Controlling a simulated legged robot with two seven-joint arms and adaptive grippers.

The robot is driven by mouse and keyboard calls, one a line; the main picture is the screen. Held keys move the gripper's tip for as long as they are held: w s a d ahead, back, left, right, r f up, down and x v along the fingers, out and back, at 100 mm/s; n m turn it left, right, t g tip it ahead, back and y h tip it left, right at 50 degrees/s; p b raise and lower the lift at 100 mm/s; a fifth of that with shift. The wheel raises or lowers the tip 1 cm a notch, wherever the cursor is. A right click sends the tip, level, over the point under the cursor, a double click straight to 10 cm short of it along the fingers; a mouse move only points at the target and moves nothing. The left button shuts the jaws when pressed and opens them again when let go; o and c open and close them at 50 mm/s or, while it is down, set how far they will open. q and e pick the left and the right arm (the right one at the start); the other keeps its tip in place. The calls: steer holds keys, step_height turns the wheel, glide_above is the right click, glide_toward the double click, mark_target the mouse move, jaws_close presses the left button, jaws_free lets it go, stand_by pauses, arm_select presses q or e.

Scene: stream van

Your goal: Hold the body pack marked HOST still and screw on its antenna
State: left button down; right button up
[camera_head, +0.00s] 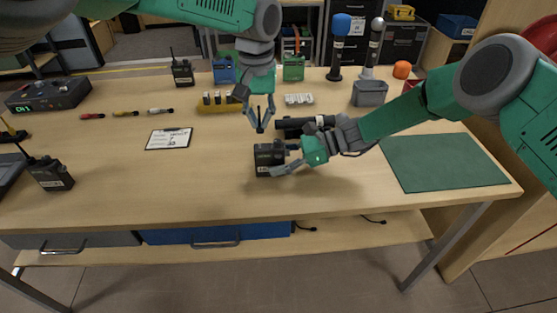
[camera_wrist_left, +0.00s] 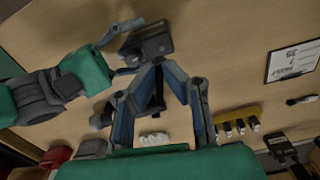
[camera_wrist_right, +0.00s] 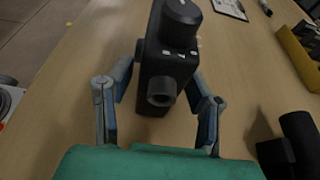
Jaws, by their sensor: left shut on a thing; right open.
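The black body pack (camera_head: 265,160) stands at the front middle of the table; its label is too small to read. In the right wrist view the pack (camera_wrist_right: 168,62) shows a large round knob and a round stub. My right gripper (camera_head: 284,158) is open, with its fingers (camera_wrist_right: 163,98) on either side of the pack; contact cannot be told. My left gripper (camera_head: 259,127) is shut on a thin black antenna (camera_head: 259,113), just behind and above the pack. The antenna (camera_wrist_left: 158,92) also shows between the fingers in the left wrist view, apart from the pack (camera_wrist_left: 150,45).
A dark cylindrical thing (camera_head: 291,126) lies behind the pack. A clipboard (camera_head: 168,139) lies to the left and a green mat (camera_head: 443,162) to the right. A yellow holder (camera_head: 220,109) and a grey bin (camera_head: 370,94) stand farther back. Another pack (camera_head: 50,174) stands at left.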

arm_select(q)
steer(key=shift+a, duration=0.3)
arm_select(e)
steer(key=shift+a, duration=0.25)
jaws_close()
arm_select(q)
steer(key=shift+d, duration=0.25)
arm_select(e)
steer(key=shift+d, duration=0.2)
arm_select(q)
steer(key=shift+f, duration=0.1)
steer(key=shift+f, duration=1.05)
arm_select(e)
steer(key=shift+s, duration=0.1)
steer(key=c, duration=0.6)
jaws_free()
jaws_close()
arm_select(q)
steer(key=shift+s, duration=0.1)
